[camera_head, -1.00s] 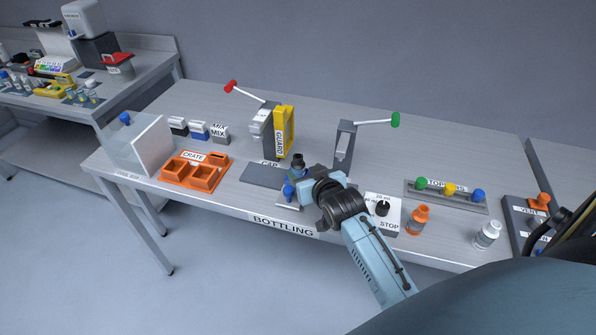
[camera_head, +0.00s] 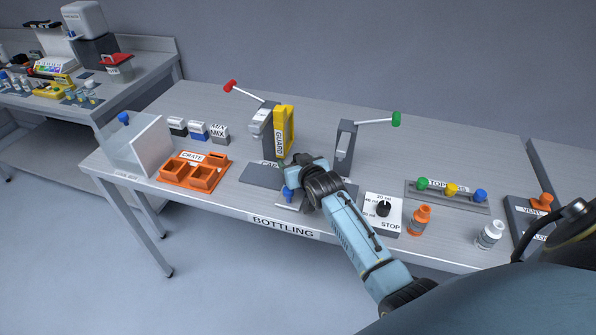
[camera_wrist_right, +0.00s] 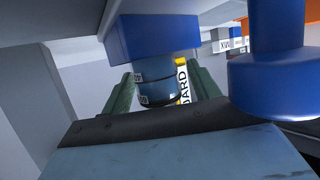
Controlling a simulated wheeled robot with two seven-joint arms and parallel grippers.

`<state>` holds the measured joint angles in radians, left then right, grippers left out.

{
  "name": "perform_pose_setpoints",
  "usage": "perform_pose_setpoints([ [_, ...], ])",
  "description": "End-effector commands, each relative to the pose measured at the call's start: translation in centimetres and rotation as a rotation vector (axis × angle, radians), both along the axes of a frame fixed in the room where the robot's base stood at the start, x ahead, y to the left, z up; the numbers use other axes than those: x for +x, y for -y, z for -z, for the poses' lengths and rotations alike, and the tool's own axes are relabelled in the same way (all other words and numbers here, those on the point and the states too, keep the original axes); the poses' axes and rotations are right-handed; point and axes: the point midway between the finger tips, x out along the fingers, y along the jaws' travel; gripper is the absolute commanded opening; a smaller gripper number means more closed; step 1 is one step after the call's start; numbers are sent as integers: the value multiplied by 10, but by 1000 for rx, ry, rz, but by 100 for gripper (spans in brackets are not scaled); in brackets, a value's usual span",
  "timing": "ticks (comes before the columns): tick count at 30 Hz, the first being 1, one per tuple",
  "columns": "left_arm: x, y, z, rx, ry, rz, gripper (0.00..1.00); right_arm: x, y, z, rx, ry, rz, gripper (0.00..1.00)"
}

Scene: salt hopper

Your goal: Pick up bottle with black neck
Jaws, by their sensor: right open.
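My right gripper (camera_head: 304,178) reaches to the front of the bottling table, by the cap stand. In the right wrist view its two green fingers (camera_wrist_right: 163,96) are apart, one on each side of a dark blue-grey bottle (camera_wrist_right: 155,88) with dark bands and small marks. I cannot tell whether the fingers touch it. A blue block (camera_wrist_right: 150,36) covers the bottle's upper part in that view, so its neck is hidden. In the head view my gripper hides most of the bottle. My left gripper is not in view.
A blue knob (camera_wrist_right: 275,75) stands close at the right in the wrist view. The yellow guard (camera_head: 285,132) is behind the gripper. An orange crate (camera_head: 190,183) is left; a stop dial (camera_head: 383,208), orange bottle (camera_head: 418,221) and white bottle (camera_head: 489,235) are right.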

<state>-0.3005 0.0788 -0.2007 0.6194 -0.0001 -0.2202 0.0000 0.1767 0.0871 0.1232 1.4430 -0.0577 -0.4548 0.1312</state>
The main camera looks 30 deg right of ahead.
Motion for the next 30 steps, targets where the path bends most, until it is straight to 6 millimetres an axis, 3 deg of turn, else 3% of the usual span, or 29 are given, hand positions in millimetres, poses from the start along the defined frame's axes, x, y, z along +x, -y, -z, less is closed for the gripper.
perform_pose_setpoints([
  [2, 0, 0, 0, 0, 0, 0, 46, 0, 0, 0, 0, 0, 0, 61],
  [14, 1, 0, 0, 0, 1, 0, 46, 0, 0, 0, 0, 0, 0, 11],
  [23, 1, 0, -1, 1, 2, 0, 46, 0, 0, -3, 0, 2, 0, 11],
  [30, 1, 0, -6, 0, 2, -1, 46, 0, 0, -30, -1, 5, 0, 11],
])
